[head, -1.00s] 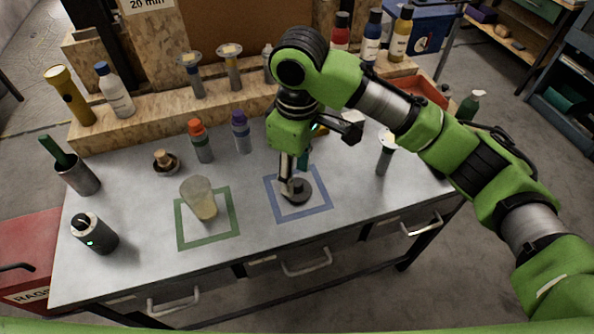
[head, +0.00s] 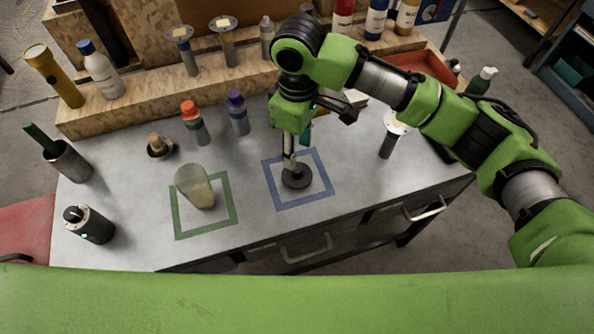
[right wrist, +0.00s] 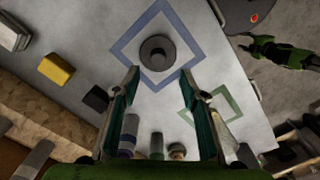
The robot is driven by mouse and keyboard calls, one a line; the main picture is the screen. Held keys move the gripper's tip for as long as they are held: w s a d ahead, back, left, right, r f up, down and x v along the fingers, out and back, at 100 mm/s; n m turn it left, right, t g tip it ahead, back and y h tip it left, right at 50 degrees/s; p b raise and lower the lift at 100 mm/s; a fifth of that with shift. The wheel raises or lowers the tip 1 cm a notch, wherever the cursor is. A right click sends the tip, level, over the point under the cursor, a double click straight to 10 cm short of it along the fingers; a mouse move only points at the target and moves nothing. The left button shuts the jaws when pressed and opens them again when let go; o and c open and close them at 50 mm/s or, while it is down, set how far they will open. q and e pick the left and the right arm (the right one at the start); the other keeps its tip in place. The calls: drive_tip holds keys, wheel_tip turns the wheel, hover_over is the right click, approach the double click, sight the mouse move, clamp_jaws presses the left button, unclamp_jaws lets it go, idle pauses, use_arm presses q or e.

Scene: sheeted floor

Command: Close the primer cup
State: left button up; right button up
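The primer cup, a translucent tapered cup (head: 196,190) with beige contents, stands open-topped in the green square (head: 232,204) in the head view. A dark round disc with a raised centre, which looks like its lid (head: 298,181), lies in the blue square (head: 321,163). My right gripper (head: 289,164) points down over the disc. In the right wrist view my right gripper (right wrist: 158,76) is open and empty, its two fingers well apart. The disc (right wrist: 157,50) shows beyond and between the fingertips, apart from them. My left gripper is not in view.
Behind the squares stand an orange-capped bottle (head: 195,124) and a purple-capped bottle (head: 238,113). A pale-topped tool (head: 391,138) stands right of the blue square. The front strip is clear.

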sight(298, 169)
wheel_tip(298, 169, down, 3)
drive_tip(key=shift+r, duration=0.2)
drive_tip(key=shift+f, duration=0.45)
drive_tip(key=shift+f+p, duration=0.15)
drive_tip(key=shift+p, duration=0.15)
wheel_tip(298, 169, down, 5)
drive_tip(key=shift+w+d+r+p, duration=0.1)
drive_tip(key=shift+w+p, duration=0.05)
drive_tip(key=shift+p, duration=0.5)
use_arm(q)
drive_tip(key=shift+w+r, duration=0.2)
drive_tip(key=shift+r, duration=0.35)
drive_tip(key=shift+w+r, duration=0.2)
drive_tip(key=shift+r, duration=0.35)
use_arm(e)
drive_tip(key=c, duration=0.9)
